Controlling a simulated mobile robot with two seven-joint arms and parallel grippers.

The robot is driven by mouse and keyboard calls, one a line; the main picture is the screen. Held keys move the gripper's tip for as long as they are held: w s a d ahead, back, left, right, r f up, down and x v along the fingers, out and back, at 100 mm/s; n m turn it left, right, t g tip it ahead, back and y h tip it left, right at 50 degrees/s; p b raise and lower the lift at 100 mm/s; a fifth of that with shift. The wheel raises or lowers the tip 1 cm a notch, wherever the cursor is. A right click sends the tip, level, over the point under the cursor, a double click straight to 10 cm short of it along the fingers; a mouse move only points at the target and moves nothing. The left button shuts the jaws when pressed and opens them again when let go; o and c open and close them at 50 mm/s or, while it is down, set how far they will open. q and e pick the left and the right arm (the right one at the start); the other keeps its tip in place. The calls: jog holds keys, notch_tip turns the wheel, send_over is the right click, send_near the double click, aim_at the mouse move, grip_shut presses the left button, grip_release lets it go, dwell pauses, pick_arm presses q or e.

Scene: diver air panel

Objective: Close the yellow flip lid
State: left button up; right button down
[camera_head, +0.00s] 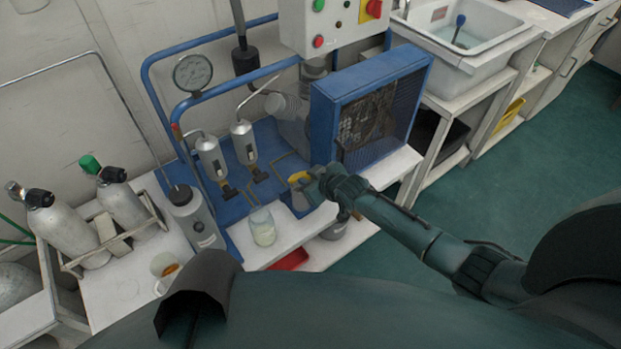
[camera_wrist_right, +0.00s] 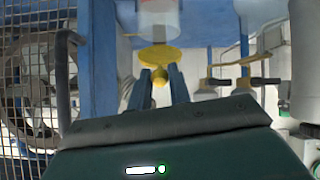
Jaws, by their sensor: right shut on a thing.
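The yellow flip lid (camera_head: 298,177) shows in the head view as a small yellow patch at my right gripper (camera_head: 312,182), low in front of the blue-framed unit. In the right wrist view the lid (camera_wrist_right: 158,54) is a round yellow disc with a small yellow knob. The two blue fingers of my right gripper (camera_wrist_right: 162,82) stand on either side of the knob and are shut on it. A clear and whitish cylinder (camera_wrist_right: 160,18) shows directly beyond the disc. The gripper hides much of the lid in the head view. My left gripper is not in view.
A glass jar (camera_head: 262,228) stands on the white bench left of my right gripper. Two filter cylinders (camera_head: 243,143) and a gauge (camera_head: 192,73) hang on the blue pipe frame. A blue-framed fan unit (camera_head: 369,110) stands close behind the gripper. Gas cylinders (camera_head: 122,200) stand at left.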

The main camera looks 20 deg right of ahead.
jog(key=shift+w+a+r, duration=0.1)
jog(key=shift+w+r, duration=0.3)
jog(key=shift+r, duration=0.15)
jog(key=c, duration=1.7)
grip_release()
jog(key=o, duration=0.3)
jog(key=shift+s+f, duration=0.1)
jog(key=shift+f, duration=0.1)
jog(key=shift+o, duration=0.2)
jog(key=shift+s, duration=0.1)
jog(key=p+v, duration=0.2)
jog(key=v, duration=1.1)
jog(key=shift+s+f, duration=0.1)
